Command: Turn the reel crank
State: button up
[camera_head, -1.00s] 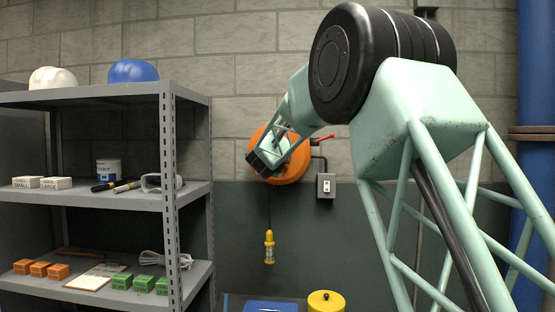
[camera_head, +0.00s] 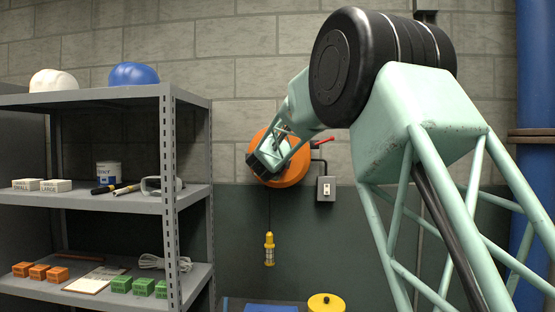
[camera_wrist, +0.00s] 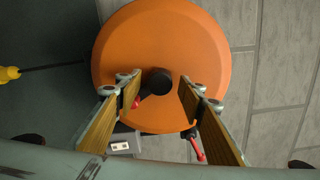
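The orange reel (camera_head: 297,172) is mounted on the wall, and its round face (camera_wrist: 205,60) fills the middle of the wrist view. A black hub (camera_wrist: 159,81) sits at its centre. A short crank with a red knob (camera_wrist: 138,103) reaches from the hub toward the lower left. My gripper (camera_wrist: 158,93) is open in front of the reel, one finger on each side of the hub. The red knob lies between the fingers, close to the left one; I cannot tell whether they touch. In the head view my gripper (camera_head: 264,161) hides the crank and much of the reel.
A red-handled lever (camera_head: 322,140) and a grey switch box (camera_head: 326,188) are just right of the reel. A yellow work lamp (camera_head: 269,248) hangs below it. A loaded grey shelf (camera_head: 90,201) stands at left. A yellow round object (camera_head: 326,302) is at the bottom.

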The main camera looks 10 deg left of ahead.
jog(key=shift+s, duration=0.2)
jog(key=s, duration=1.1)
jog(key=shift+s+r, duration=0.15)
jog(key=shift+s, duration=0.2)
jog(key=shift+p, duration=0.3)
dwell(0.4)
jog(key=shift+s+a+n+h+p, duration=0.1)
jog(key=shift+s+a+n+p, duration=0.05)
jog(key=shift+n+p, duration=4.4)
jog(key=shift+s+a+n+h+p, duration=0.1)
jog(key=shift+n+p, duration=3.95)
jog(key=shift+n, duration=0.95)
jog(key=shift+s+a+n+h+p, duration=0.1)
jog(key=shift+s+a+n+p, duration=0.05)
jog(key=shift+n+p, duration=4.4)
jog(key=shift+w, duration=0.1)
